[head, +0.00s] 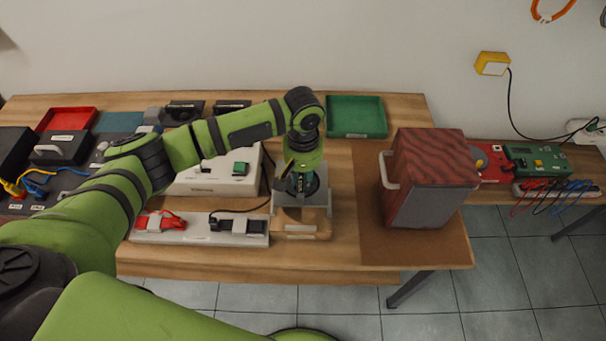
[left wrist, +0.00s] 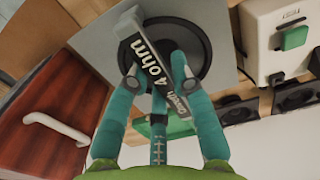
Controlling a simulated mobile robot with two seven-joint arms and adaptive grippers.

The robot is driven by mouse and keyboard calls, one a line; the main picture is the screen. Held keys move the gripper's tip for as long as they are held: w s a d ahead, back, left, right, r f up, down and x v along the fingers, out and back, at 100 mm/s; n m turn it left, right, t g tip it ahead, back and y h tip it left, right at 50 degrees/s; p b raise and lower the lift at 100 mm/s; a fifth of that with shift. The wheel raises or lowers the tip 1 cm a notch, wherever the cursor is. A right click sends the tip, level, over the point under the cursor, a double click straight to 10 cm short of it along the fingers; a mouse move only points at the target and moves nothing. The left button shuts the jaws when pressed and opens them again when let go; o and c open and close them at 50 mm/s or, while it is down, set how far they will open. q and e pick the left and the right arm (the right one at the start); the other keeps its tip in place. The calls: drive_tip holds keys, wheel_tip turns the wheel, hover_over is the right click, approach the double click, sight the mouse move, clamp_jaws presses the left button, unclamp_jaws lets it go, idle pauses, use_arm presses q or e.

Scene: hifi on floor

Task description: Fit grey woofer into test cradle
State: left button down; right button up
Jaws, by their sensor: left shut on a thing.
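My left gripper (head: 303,168) points down over the test cradle, a grey plate (head: 320,220) on a wooden block (head: 303,225). It is shut on the woofer (head: 310,188), which is partly hidden by the fingers in the head view. In the left wrist view the gripper's teal fingers (left wrist: 158,85) hold the woofer (left wrist: 197,38), a dark round cone with a grey bar lettered "4 ohm". The cradle's grey plate (left wrist: 103,55) lies behind it. I cannot tell whether the woofer is seated or just above the plate. My right gripper is not in view.
A wood-grain speaker cabinet (head: 435,165) with a pale handle stands to the right on a brown mat (head: 375,235). A white amplifier-like box (head: 205,182) and a strip with clips (head: 190,238) are close left. A green tray (head: 357,118) is behind.

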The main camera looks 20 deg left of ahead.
use_arm(q)
wheel_tip(320, 180, down, 9)
drive_tip(key=b, duration=0.3)
idle(2.5)
drive_tip(key=shift+f, duration=0.2)
drive_tip(key=c, duration=1)
unclamp_jaws()
drive_tip(key=shift+s+f, duration=0.1)
wheel_tip(320, 180, up, 12)
drive_tip(key=shift+r, duration=0.15)
